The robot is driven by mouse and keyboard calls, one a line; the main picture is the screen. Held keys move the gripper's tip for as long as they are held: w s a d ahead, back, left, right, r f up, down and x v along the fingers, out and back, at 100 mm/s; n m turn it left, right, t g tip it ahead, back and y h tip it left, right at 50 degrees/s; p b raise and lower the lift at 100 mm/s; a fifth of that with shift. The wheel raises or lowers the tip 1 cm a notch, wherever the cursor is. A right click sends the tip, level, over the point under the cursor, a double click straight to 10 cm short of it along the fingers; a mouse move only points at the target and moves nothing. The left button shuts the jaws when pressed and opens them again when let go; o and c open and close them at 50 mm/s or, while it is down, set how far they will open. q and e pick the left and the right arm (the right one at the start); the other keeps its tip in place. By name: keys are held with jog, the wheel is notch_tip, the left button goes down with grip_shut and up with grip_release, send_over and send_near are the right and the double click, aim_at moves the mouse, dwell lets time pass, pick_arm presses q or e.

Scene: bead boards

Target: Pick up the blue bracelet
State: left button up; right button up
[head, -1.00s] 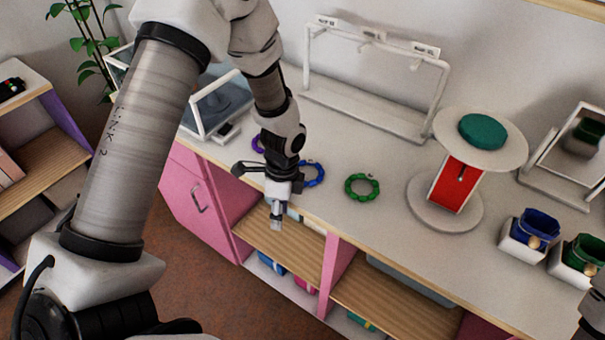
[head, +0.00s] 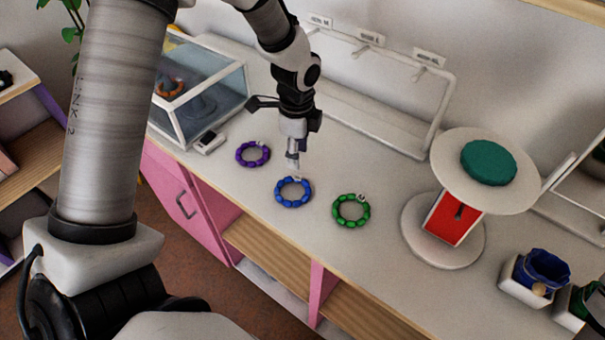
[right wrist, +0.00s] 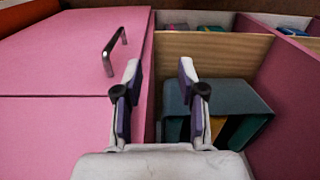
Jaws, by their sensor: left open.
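The blue bracelet (head: 292,204) is a ring of beads lying flat on the white counter, between the purple bracelet (head: 240,156) and the green bracelet (head: 340,219). My left gripper (head: 293,163) points down just behind the blue bracelet in the head view, its fingertips close to the ring's far side near a small tag. It is open and holds nothing. I cannot tell how high above the counter the tips are. My right gripper (right wrist: 160,66) is open and empty in the right wrist view, facing the pink cabinet front, away from the bracelets.
A glass case (head: 215,98) stands left on the counter (head: 290,265), with a small device (head: 209,142) beside it. A white rack (head: 447,100) stands behind. A round stand (head: 440,248) with a teal cushion (head: 489,163) is right. Teal bin (right wrist: 245,95) below.

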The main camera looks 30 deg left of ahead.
aim_at(298, 176)
pick_arm(q)
jog(key=f+p, duration=0.1)
jog(key=f, duration=0.1)
jog(key=s+f, duration=0.1)
jog(key=f, duration=0.1)
jog(key=shift+s+d+f+p, duration=0.15)
jog(key=shift+s+p, duration=0.05)
jog(key=shift+p, duration=0.15)
jog(key=f, duration=0.1)
jog(key=w+f, duration=0.1)
jog(key=f, duration=0.1)
jog(key=shift+s+r, duration=0.1)
jog(key=shift+s, duration=0.15)
jog(key=c, duration=0.4)
grip_shut()
pick_arm(e)
jog(key=shift+s+r, duration=0.2)
jog(key=shift+r, duration=0.35)
jog(key=shift+s+r, duration=0.2)
jog(key=shift+r, duration=0.3)
